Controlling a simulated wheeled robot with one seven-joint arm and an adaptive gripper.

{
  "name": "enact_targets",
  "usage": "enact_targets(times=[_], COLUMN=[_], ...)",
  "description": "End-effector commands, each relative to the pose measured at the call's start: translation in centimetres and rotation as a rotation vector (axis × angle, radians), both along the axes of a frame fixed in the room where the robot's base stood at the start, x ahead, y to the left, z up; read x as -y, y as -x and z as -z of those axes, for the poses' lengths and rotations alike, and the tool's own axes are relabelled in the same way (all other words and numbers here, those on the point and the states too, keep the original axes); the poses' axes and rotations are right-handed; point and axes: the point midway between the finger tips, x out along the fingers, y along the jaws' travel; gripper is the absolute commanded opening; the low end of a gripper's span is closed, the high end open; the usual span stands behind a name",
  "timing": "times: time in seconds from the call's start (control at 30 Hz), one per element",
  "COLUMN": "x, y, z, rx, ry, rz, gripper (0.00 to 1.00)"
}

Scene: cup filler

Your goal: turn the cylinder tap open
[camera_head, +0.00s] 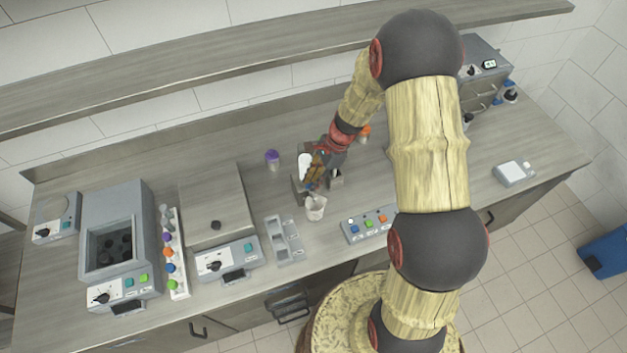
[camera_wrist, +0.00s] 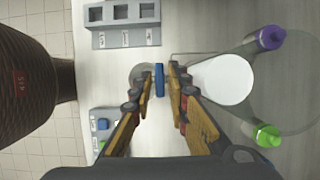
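The cylinder tap's blue handle (camera_wrist: 159,80) shows as a narrow upright bar between my fingertips in the wrist view, closer to the right finger. My gripper (camera_wrist: 153,86) is open around it, with a gap at the left finger; I cannot tell whether the right finger touches. The white cylinder (camera_wrist: 222,80) stands just right of the fingers. A clear cup (camera_wrist: 140,74) lies partly hidden behind the left fingertip and handle. In the head view, my gripper (camera_head: 316,170) is at the dispenser, above the cup (camera_head: 316,207), and largely hides the tap.
Purple-capped (camera_head: 272,158) and orange-capped (camera_head: 364,133) bottles stand near the dispenser. A grey slotted rack (camera_head: 284,240) is at its front left, and a button box (camera_head: 369,226) at its front right. The right counter has bare room around a small scale (camera_head: 514,173).

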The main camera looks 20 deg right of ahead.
Motion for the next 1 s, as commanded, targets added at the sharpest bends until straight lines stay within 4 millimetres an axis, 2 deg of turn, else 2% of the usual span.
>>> enact_targets(times=[0.07,0.37,0.77,1.0], x=[0.0,0.0,0.0,-0.02], y=[0.0,-0.01,-0.03,0.07], z=[-0.02,-0.04,-0.08,-0.11], rx=[0.0,0.0,0.001,0.0], ry=[0.0,0.0,0.0,-0.001], rz=[0.0,0.0,0.004,0.063], gripper=[0.16,0.0,0.0,0.0])
